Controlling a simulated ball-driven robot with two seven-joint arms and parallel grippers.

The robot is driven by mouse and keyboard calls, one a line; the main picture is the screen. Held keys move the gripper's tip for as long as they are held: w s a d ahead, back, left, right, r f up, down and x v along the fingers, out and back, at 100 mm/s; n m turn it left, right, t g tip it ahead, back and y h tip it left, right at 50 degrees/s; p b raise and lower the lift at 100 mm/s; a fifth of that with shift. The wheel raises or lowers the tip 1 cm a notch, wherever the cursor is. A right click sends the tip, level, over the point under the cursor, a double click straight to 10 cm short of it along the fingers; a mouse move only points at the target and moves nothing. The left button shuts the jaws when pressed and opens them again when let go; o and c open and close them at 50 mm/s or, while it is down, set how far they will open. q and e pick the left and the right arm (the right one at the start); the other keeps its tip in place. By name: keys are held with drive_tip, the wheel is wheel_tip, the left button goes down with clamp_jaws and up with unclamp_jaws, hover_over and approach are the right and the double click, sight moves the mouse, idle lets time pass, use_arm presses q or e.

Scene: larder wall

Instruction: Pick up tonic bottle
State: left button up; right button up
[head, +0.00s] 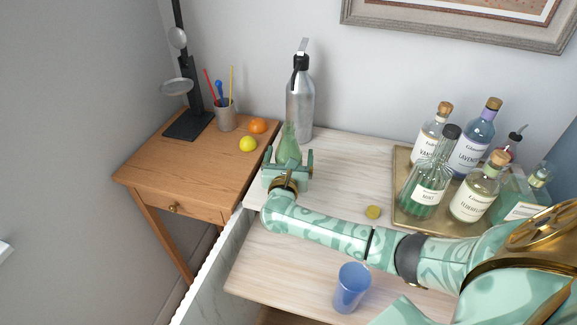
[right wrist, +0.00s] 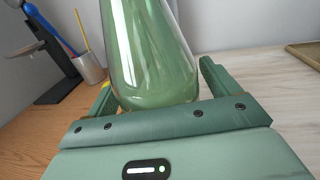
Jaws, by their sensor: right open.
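A green glass bottle (head: 288,147), with no readable label, stands at the left end of the pale wooden counter (head: 345,160); I take it for the tonic bottle. My right gripper (head: 289,160) is at its lower part, with one finger on each side. In the right wrist view the bottle's rounded green body (right wrist: 150,55) rises between the open fingers (right wrist: 157,92). A gap shows at the right finger; contact on the left side is unclear. My left gripper is not in view.
A silver siphon (head: 300,105) stands close behind the bottle. A tray (head: 404,228) of several bottles is at right. A yellow cap (head: 373,212) and blue cup (head: 351,287) flank my forearm. A side table (head: 165,165) holds a lemon (head: 248,144), orange (head: 258,125) and pencil cup (head: 225,116).

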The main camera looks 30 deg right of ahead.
sight(294, 140)
drive_tip(key=shift+r, duration=0.1)
drive_tip(key=c, duration=1.7)
drive_tip(key=shift+r, duration=0.15)
drive_tip(key=shift+r+p, duration=0.3)
drive_tip(key=shift+r, duration=1.05)
drive_tip(key=s+r, duration=0.1)
drive_tip(key=r, duration=0.1)
drive_tip(key=s+a+r+p, duration=0.1)
drive_tip(key=s+r, duration=0.1)
drive_tip(key=s+a+r+p, duration=0.1)
drive_tip(key=r, duration=0.1)
drive_tip(key=shift+s+r, duration=0.2)
drive_tip(key=shift+s, duration=0.2)
drive_tip(key=shift+s+a+r+p, duration=0.2)
drive_tip(key=shift+s+a+r, duration=0.4)
drive_tip(key=shift+s, duration=0.75)
drive_tip(key=shift+s+a+r+p, duration=0.25)
drive_tip(key=shift+s+a+r, duration=0.35)
drive_tip(key=shift+s, duration=0.7)
drive_tip(key=shift+s+a+r+p, duration=0.2)
drive_tip(key=shift+s+a+r, duration=0.4)
drive_tip(key=shift+s, duration=0.75)
